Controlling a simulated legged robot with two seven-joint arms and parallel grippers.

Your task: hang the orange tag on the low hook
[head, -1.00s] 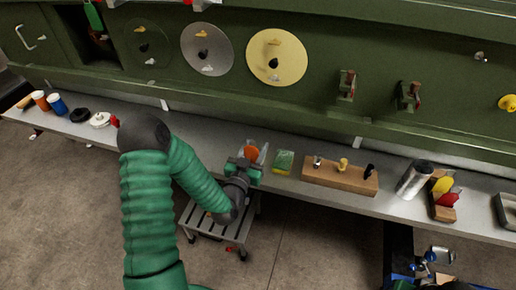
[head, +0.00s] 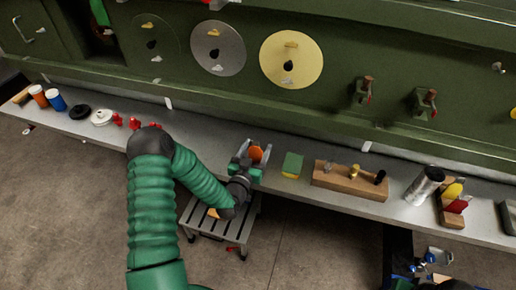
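The orange tag (head: 256,153) is a rounded orange piece on the grey shelf, between the fingers of my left gripper (head: 257,151). The fingers stand on either side of it, with a gap that looks open; whether they touch it is unclear. A small hook (head: 498,68) sits on the green panel at the upper right; I cannot tell if it is the low hook. My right gripper is not clearly visible; only dark and blue parts of my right arm show at the lower right.
On the shelf (head: 215,146) stand a green-yellow sponge (head: 292,165), a wooden block with stamps (head: 345,181), a silver cylinder (head: 424,186) and a holder with yellow and red tags (head: 453,204). Jars and red pieces lie left. A slatted stool (head: 220,225) stands below.

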